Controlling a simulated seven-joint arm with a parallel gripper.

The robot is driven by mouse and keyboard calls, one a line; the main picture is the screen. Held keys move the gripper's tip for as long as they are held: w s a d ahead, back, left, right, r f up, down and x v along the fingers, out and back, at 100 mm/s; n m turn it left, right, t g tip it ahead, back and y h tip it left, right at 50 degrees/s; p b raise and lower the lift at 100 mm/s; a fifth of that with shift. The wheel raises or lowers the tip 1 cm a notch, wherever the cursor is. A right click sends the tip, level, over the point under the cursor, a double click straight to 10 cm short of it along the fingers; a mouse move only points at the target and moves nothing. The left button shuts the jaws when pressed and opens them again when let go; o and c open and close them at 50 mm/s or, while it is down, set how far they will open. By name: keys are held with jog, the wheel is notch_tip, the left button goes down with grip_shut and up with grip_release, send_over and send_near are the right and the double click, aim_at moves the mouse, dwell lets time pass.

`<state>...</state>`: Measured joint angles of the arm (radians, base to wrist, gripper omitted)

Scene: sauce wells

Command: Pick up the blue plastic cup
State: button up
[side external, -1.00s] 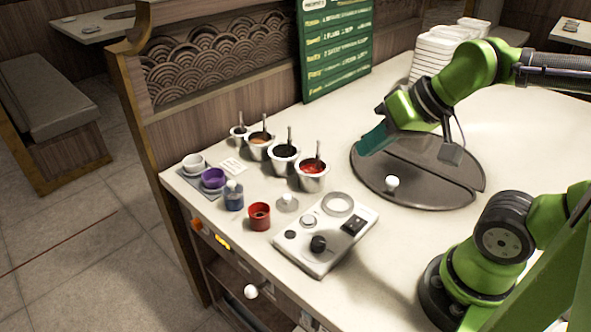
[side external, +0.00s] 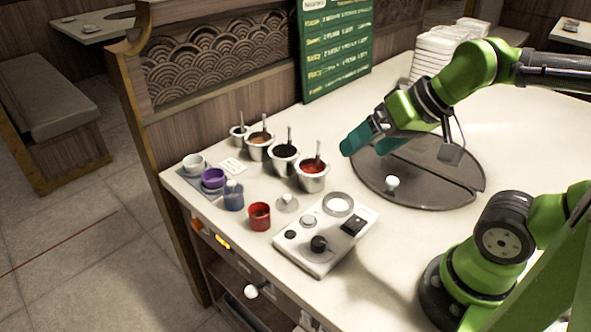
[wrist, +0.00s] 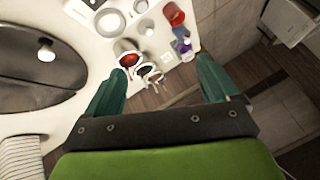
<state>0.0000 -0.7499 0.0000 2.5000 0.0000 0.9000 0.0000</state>
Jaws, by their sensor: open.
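The blue cup (side external: 233,200) stands upright near the counter's left front edge, between the purple cup (side external: 213,178) and the red cup (side external: 259,216). Something pale shows at its top; I cannot tell what.
Several metal sauce pots with upright spoons, one with red sauce (side external: 312,178), stand between my gripper and the cups. A control box (side external: 325,240) sits on the counter. The dark round plate (side external: 440,190) with a white knob lies below my gripper. White containers (side external: 437,55) are stacked behind.

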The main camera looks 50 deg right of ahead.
jog(key=n+g, duration=0.4)
jog(key=n, duration=0.7)
send_near(233, 186)
jog(key=shift+t+y, duration=0.3)
jog(key=shift+y, duration=0.1)
jog(key=x, duration=0.3)
jog(key=d+x, duration=0.1)
jog(key=x, duration=0.1)
jog(key=shift+w+f, duration=0.25)
jog(key=shift+f, duration=0.25)
jog(key=shift+x, duration=2.65)
jog(key=shift+s+d+f, duration=0.1)
jog(key=shift+s, duration=0.1)
jog(key=shift+c, duration=0.5)
jog(key=c, duration=1)
